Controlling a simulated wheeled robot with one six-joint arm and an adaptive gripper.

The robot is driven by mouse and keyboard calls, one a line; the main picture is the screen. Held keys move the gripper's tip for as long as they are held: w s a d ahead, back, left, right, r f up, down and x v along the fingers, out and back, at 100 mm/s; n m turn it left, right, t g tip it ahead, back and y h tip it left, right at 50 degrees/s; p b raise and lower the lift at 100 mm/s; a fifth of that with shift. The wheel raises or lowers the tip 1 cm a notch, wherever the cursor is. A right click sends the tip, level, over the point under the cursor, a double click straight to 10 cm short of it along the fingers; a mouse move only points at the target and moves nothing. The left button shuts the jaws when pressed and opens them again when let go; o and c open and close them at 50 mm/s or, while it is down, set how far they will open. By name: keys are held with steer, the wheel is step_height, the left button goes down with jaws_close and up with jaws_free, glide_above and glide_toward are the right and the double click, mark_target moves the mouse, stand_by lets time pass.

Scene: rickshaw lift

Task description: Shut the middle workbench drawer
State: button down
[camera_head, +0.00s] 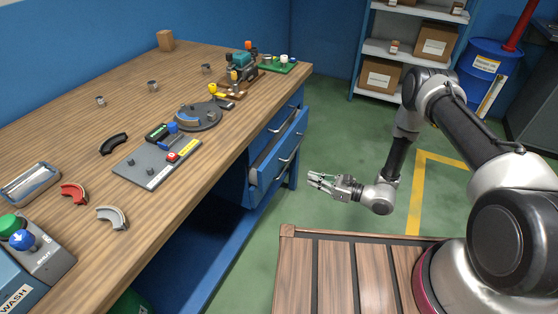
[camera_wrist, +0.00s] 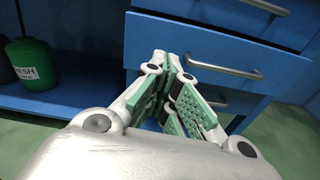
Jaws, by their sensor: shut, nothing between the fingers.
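The middle drawer (camera_head: 270,172) is blue with a metal handle and stands pulled out of the workbench (camera_head: 190,143), with a dark gap showing behind its front. In the wrist view the middle drawer's front (camera_wrist: 205,42) fills the centre, with its bar handle to the right of the fingers. My gripper (camera_head: 316,180) is shut and empty, in front of the drawer and apart from it in the head view. In the wrist view my gripper (camera_wrist: 168,62) overlaps the drawer front's left part. The fingers partly hide the lower drawer.
A slatted wooden surface (camera_head: 333,270) is in the foreground. Green floor (camera_head: 340,130) is clear between the bench and the shelf (camera_head: 386,48). A blue drum (camera_head: 487,70) stands at the back right. A green container (camera_wrist: 32,62) is under the bench.

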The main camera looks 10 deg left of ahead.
mark_target(272, 161)
steer(key=shift+n+y, duration=0.3)
steer(key=shift+n, duration=0.2)
steer(key=x, duration=0.4)
steer(key=r+x, duration=0.1)
steer(key=x, duration=0.9)
steer(key=shift+w+r, duration=0.15)
steer(key=shift+r, duration=0.1)
steer(key=x, duration=0.4)
steer(key=shift+a, duration=0.15)
steer(key=shift+w+a, duration=0.2)
steer(key=shift+a, duration=0.1)
steer(key=shift+w+r, duration=0.1)
